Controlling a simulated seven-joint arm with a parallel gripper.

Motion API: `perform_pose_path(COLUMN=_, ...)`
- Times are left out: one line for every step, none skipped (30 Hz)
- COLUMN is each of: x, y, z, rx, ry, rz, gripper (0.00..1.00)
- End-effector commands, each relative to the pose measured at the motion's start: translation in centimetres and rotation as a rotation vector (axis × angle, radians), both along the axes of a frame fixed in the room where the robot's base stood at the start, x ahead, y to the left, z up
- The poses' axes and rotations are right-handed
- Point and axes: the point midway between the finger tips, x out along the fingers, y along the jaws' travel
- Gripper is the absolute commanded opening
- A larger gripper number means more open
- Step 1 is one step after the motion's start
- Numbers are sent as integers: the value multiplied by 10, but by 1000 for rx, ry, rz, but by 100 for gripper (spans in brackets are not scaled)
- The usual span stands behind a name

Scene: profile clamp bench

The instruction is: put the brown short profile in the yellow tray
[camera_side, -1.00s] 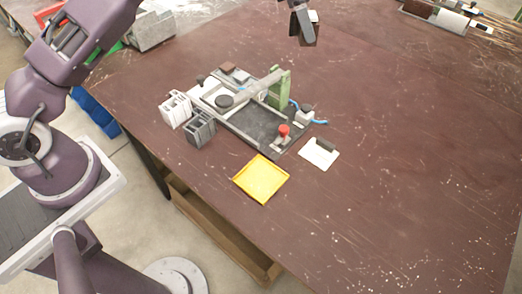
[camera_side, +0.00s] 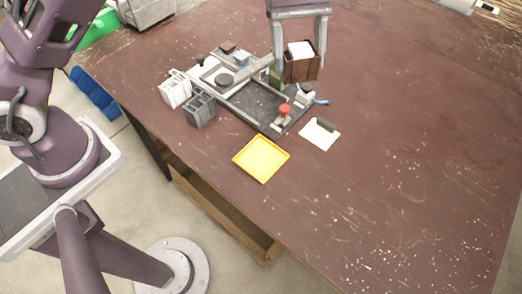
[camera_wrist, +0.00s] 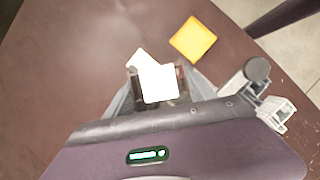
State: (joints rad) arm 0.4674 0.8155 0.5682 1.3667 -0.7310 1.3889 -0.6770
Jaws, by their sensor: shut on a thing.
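My gripper (camera_side: 299,58) is shut on the brown short profile (camera_side: 301,70), a small block with brown sides and a pale top face. It holds the profile up in the air, behind and right of the clamp fixture in the side view. In the wrist view the profile (camera_wrist: 160,84) sits between the fingers with its pale face showing. The yellow tray (camera_side: 261,159) lies flat and empty near the table's front edge, apart from the gripper. The tray also shows in the wrist view (camera_wrist: 193,39), above and right of the profile.
The clamp fixture (camera_side: 262,108) with a red knob (camera_side: 284,109) stands behind the tray. A white plate (camera_side: 319,134) with a dark piece lies to its right. Grey profile blocks (camera_side: 201,110) stand left of the fixture. The table's right side is mostly clear.

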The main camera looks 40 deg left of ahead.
Motion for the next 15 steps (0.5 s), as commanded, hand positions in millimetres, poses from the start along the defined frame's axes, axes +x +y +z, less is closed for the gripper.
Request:
perform_pose_path(x=-15, y=-6, z=1, rx=-1, ry=2, rz=-89, gripper=16)
perform_pose_path(x=-23, y=-8, z=1, rx=-1, ry=1, rz=-148, gripper=16)
perform_pose_path(x=-35, y=-10, z=1, rx=-1, ry=1, rz=-224, gripper=16)
perform_pose_path(x=-43, y=-12, z=2, rx=-1, ry=0, rz=-278, gripper=16)
perform_pose_path(x=-51, y=-13, z=2, rx=-1, ry=1, rz=-331, gripper=16)
perform_pose_path(x=-60, y=-15, z=2, rx=-2, ry=0, rz=-396, gripper=16)
perform_pose_path(x=-68, y=-16, z=2, rx=-1, ry=1, rz=-446, gripper=16)
perform_pose_path(x=-74, y=-17, z=3, rx=-1, ry=-1, rz=-486, gripper=16)
perform_pose_path(x=-83, y=-18, z=3, rx=-1, ry=0, rz=-540, gripper=16)
perform_pose_path(x=-88, y=-18, z=3, rx=-2, ry=0, rz=-579, gripper=16)
perform_pose_path(x=-93, y=-19, z=4, rx=-2, ry=-1, rz=-611, gripper=16)
perform_pose_path(x=-100, y=-19, z=4, rx=-1, ry=0, rz=-654, gripper=16)
perform_pose_path(x=-105, y=-20, z=4, rx=-2, ry=-1, rz=-687, gripper=16)
perform_pose_path(x=-108, y=-19, z=4, rx=-1, ry=0, rz=-713, gripper=16)
perform_pose_path(x=-113, y=-20, z=5, rx=-1, ry=-2, rz=-743, gripper=16)
